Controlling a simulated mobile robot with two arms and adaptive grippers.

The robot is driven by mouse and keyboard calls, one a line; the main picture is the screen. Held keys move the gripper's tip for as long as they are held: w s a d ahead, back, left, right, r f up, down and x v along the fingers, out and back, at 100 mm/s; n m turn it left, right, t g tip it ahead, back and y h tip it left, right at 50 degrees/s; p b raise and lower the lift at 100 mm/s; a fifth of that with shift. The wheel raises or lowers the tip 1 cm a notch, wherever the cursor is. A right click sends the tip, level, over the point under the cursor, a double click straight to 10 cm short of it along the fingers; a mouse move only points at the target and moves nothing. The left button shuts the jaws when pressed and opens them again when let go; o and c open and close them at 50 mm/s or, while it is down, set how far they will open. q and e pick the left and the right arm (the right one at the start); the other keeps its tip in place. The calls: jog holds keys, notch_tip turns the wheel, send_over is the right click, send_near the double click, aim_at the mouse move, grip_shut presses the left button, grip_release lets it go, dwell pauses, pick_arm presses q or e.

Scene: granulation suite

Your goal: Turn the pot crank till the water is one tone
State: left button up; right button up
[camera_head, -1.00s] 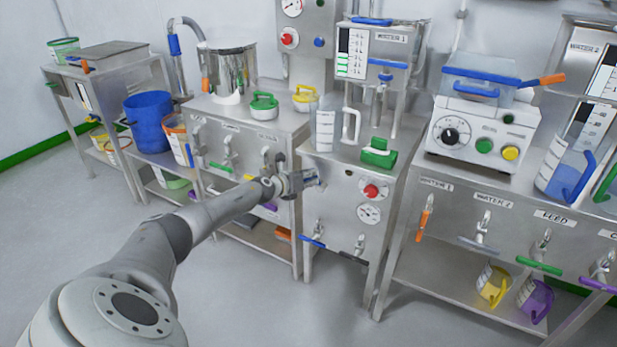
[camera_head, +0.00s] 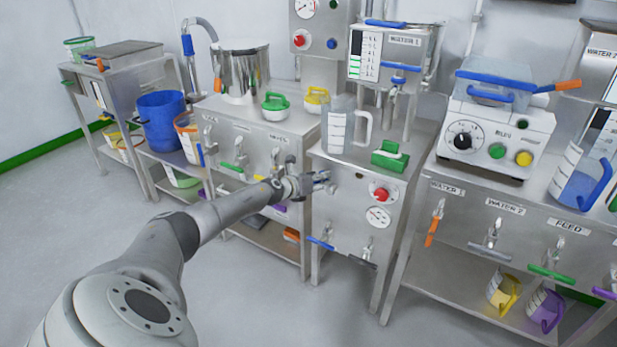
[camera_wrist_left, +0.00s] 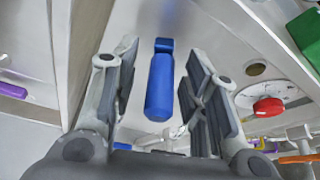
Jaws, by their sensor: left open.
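My left gripper (camera_head: 318,185) is at the front of the middle steel cabinet (camera_head: 345,225). It is open in the left wrist view (camera_wrist_left: 160,85), with a blue handle (camera_wrist_left: 160,88) between its fingers. Gaps show on both sides, so the fingers do not appear to grip it. This handle is hidden behind the gripper in the head view; I cannot tell for sure whether it is the crank. A shiny steel pot (camera_head: 240,75) stands on the cabinet to the left. Its inside and any water in it do not show. My right gripper is not in view.
A red knob (camera_head: 381,193) and a dial (camera_head: 378,217) sit right of the gripper, with a blue tap lever (camera_head: 320,243) below. A clear jug (camera_head: 338,128) and a green block (camera_head: 390,157) stand on top. The floor in front is clear.

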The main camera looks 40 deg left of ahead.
pick_arm(q)
jog(key=v, duration=1.1)
jog(key=shift+s+r, duration=0.15)
jog(key=shift+s, duration=0.25)
jog(key=shift+d, duration=0.1)
dwell(0.5)
